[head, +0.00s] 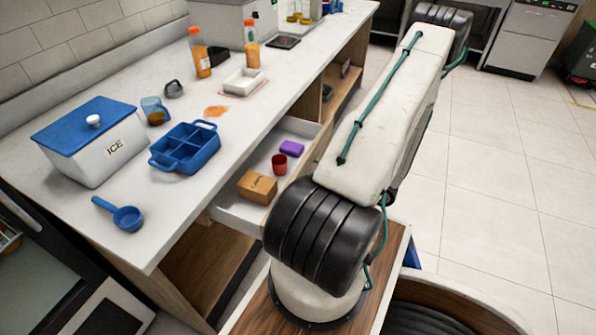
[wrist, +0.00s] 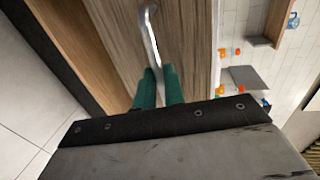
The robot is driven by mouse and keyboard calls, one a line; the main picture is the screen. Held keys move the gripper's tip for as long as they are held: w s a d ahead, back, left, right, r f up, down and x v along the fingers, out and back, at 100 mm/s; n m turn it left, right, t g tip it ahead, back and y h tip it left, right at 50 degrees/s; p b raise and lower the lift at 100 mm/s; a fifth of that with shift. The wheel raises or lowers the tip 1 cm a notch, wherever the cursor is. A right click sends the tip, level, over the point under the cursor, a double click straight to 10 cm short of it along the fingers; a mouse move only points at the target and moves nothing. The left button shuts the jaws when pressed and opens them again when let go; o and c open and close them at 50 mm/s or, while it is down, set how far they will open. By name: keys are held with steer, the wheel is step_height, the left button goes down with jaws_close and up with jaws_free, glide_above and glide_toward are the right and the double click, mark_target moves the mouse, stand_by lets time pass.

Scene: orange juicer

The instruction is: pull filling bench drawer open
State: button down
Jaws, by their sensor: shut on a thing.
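The filling bench drawer (head: 236,211) stands out from under the white worktop in the head view, showing its light inside. A brown box (head: 257,187), a red cup (head: 279,164) and a purple block (head: 291,148) lie in it. In the wrist view, the wooden drawer front (wrist: 190,45) carries a curved metal handle (wrist: 150,35). My gripper (wrist: 159,78), with green fingers, is shut on the handle's near end. In the head view my arm hides the gripper, the handle and part of the drawer.
On the worktop (head: 130,215) stand a white ICE box (head: 105,155) with a blue lid, a blue divided tray (head: 185,150), a blue scoop (head: 127,218) and orange bottles (head: 200,58). Open tiled floor (head: 500,170) lies to the right.

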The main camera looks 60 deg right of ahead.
steer(key=f+v, duration=0.2)
steer(key=v, duration=0.7)
steer(key=shift+s, duration=0.6)
steer(key=shift+d+r, duration=0.1)
steer(key=c, duration=1.5)
jaws_free()
steer(key=v, duration=0.7)
steer(key=shift+s, duration=0.4)
steer(key=shift+d, duration=0.1)
